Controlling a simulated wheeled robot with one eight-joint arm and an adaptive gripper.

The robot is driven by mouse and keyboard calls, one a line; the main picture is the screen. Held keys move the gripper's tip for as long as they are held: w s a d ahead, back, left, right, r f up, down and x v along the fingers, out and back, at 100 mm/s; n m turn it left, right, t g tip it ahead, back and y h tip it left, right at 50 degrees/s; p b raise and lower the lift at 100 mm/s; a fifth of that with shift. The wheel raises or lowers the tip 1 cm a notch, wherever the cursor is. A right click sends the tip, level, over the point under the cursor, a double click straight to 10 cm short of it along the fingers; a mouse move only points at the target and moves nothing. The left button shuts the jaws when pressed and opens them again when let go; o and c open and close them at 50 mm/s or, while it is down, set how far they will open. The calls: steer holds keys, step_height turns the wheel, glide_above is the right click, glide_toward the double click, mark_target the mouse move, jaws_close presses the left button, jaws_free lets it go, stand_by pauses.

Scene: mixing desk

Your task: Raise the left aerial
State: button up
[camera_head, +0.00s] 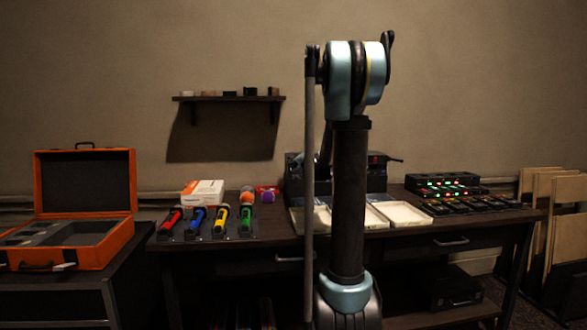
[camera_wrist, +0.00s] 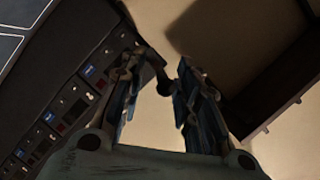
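A black receiver box (camera_head: 377,172) with a red-lit front stands at the back of the desk, partly hidden behind my arm. A short dark rod, seemingly the right aerial (camera_head: 395,160), sticks out sideways at its right end. In the wrist view the box's front panel (camera_wrist: 62,115) with blue and red marks fills the left side. A dark bent piece, perhaps the left aerial (camera_wrist: 157,72), shows between the fingertips of my gripper (camera_wrist: 158,75). The fingers are apart, with bare wall visible between them. I cannot tell whether either finger touches the piece.
White trays (camera_head: 400,214) lie before the box. Several coloured handheld microphones (camera_head: 196,222) and a white carton (camera_head: 203,192) are to the left. A mixer with lit buttons (camera_head: 445,185) is at right. A wall shelf (camera_head: 228,98) hangs behind. An orange case (camera_head: 83,196) stands open far left.

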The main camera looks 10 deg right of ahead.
steer(key=shift+x, duration=1)
